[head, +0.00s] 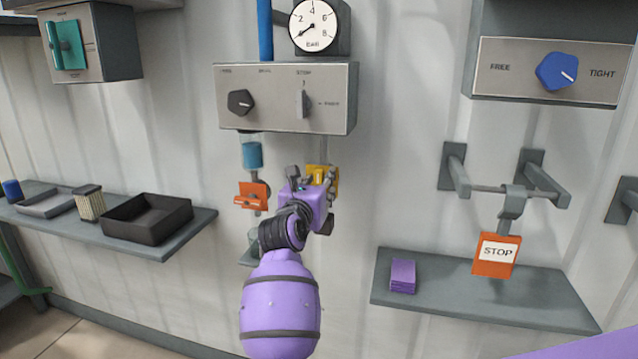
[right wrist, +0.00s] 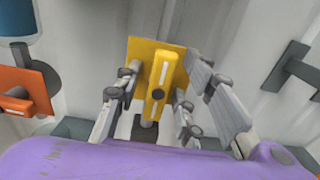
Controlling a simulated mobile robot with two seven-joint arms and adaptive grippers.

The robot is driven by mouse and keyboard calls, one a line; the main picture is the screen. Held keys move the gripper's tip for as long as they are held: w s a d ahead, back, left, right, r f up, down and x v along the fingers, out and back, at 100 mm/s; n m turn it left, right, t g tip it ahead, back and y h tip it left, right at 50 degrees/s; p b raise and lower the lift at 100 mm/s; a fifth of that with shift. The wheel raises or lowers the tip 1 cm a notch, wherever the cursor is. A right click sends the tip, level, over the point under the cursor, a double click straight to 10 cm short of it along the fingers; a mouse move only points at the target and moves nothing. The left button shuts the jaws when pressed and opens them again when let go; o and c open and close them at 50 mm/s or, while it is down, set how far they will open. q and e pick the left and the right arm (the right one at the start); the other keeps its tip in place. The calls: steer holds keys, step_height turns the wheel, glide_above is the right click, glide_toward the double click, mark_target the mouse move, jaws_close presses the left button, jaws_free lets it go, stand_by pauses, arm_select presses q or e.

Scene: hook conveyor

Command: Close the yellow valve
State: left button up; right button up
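The yellow valve (head: 322,171) is on the wall below the grey control panel, partly hidden by my right gripper (head: 311,180). In the right wrist view the valve shows as a yellow bar handle (right wrist: 160,82) in front of a yellow square plate (right wrist: 140,50). The handle stands nearly upright, leaning slightly. My right gripper (right wrist: 160,75) is open, with fingers on both sides of the handle. Gaps show between the fingers and the handle. Contact is not visible. My left gripper is not in view.
An orange valve (head: 252,196) sits close left of my gripper. Above are a panel (head: 335,90) with two knobs and a pressure gauge (head: 314,26) reading low. A left shelf holds a black tray (head: 147,219). An orange STOP tag (head: 497,254) hangs at right.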

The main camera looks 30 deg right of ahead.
steer(key=shift+w+d, duration=0.1)
steer(key=shift+w, duration=0.05)
steer(key=shift+c, duration=0.5)
jaws_close()
